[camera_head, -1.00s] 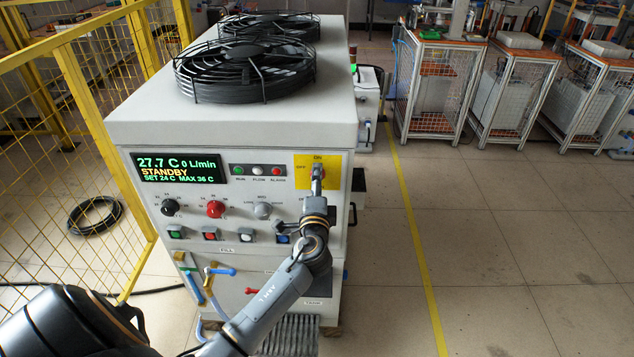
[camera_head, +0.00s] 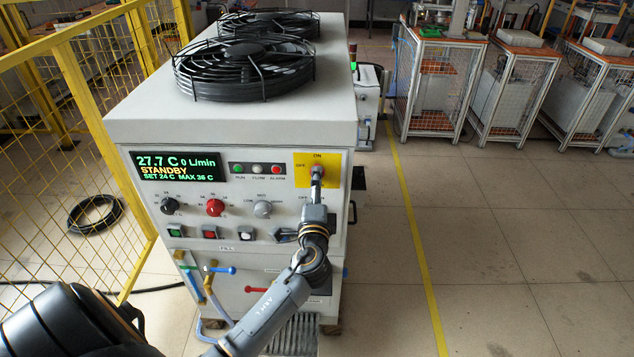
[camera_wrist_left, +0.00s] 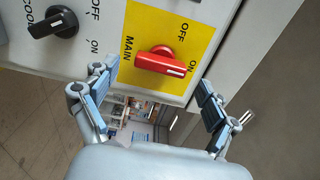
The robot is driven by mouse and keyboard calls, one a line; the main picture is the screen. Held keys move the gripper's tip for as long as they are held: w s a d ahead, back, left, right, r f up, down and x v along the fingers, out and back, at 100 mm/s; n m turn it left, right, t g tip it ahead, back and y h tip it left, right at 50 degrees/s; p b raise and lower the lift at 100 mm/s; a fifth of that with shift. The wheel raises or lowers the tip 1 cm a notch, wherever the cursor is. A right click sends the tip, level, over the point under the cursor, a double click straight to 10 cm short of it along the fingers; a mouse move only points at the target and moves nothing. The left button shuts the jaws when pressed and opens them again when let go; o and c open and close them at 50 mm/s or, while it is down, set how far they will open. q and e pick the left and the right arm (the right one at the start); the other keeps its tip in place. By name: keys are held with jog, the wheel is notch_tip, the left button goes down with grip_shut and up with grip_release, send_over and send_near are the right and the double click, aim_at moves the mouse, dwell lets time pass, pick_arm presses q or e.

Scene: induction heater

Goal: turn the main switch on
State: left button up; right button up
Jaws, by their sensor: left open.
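The main switch shows in the left wrist view as a red handle (camera_wrist_left: 160,61) on a yellow plate (camera_wrist_left: 140,22) marked MAIN, OFF and ON. The white mark on its end points toward ON. In the head view the yellow plate (camera_head: 302,175) is at the upper right of the front panel, and my gripper largely covers the handle. My left gripper (camera_wrist_left: 155,82) is open and empty. Its fingers are spread to both sides, just short of the handle, and do not grip it. In the head view it (camera_head: 316,178) is in front of the plate. My right gripper is out of view.
The heater cabinet (camera_head: 240,118) has a green display (camera_head: 178,167) reading STANDBY. A black knob (camera_wrist_left: 54,22) sits beside the yellow plate. Other knobs, buttons and hose valves (camera_head: 220,269) lie left of my arm. A yellow fence (camera_head: 75,130) stands left; the floor to the right is clear.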

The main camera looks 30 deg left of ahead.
pick_arm(q)
jog(key=v, duration=0.9)
jog(key=shift+s, duration=0.15)
